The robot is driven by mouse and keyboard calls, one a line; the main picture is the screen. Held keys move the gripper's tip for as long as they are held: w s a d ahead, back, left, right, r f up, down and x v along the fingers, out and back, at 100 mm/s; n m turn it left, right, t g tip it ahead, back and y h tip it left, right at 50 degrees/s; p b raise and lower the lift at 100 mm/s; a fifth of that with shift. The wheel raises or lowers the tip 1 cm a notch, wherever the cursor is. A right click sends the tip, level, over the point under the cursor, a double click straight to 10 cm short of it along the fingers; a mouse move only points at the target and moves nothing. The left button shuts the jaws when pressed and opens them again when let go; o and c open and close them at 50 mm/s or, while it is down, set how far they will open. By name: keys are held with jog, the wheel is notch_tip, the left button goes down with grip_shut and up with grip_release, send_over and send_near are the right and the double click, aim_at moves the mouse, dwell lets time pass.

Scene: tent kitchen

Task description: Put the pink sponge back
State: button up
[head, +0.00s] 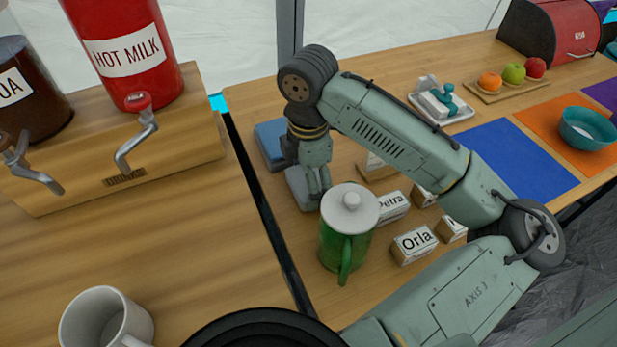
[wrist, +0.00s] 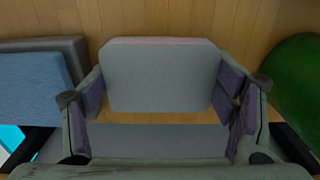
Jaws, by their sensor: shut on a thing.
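The pink sponge (wrist: 160,75) is between my fingers in the wrist view. It shows mostly a grey face, with a thin pinkish strip along its top edge. My gripper (wrist: 160,98) is shut on it, one finger at each side. In the head view my gripper (head: 316,188) points down at the left part of the far table, and a grey side of the sponge (head: 298,186) shows beside the fingers. I cannot tell whether the sponge touches the table. A blue sponge with grey (head: 270,143) lies just behind it, and at left in the wrist view (wrist: 35,85).
A green lidded pitcher (head: 345,235) stands close in front of my gripper. Name blocks marked Petra (head: 391,207) and Orla (head: 413,244) stand to its right. A white dish (head: 440,108) and a blue mat (head: 515,160) lie farther right. A gap separates the near counter.

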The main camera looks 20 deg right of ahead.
jog(key=shift+f, duration=0.2)
jog(key=o, duration=0.9)
notch_tip(320, 180, up, 12)
jog(key=shift+r, duration=0.25)
